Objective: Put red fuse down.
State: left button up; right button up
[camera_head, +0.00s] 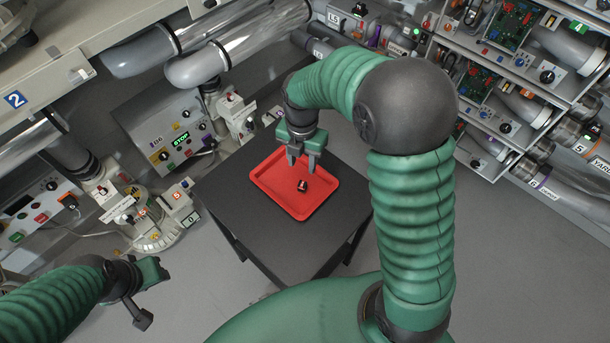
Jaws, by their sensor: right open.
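The red fuse (304,185), a small dark and red piece, lies on the floor of the red tray (268,188), right of the tray's middle. My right gripper (304,162) is open just above and behind the fuse, over the tray. Its fingers point down and appear apart from the fuse, with nothing between them. My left gripper (153,297) is at the lower left, away from the table, with its fingers spread and empty.
The tray sits on a dark square table (243,217). Control panels (178,137) and large pipes stand on the left. Shelves with circuit boards (513,22) and tubes stand on the right. Grey floor is open around the table's front.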

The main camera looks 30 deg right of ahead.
jog(key=s+a+m+t, duration=0.1)
jog(key=s+m, duration=0.4)
jog(key=m, duration=0.7)
jog(key=s+a+m+t, duration=0.1)
jog(key=s+m, duration=0.5)
jog(key=m, duration=0.7)
jog(key=shift+s+a+m+t, duration=0.2)
jog(key=shift+a+m+t, duration=0.1)
jog(key=shift+a, duration=0.1)
jog(key=shift+f, duration=0.15)
jog(key=shift+c, duration=0.4)
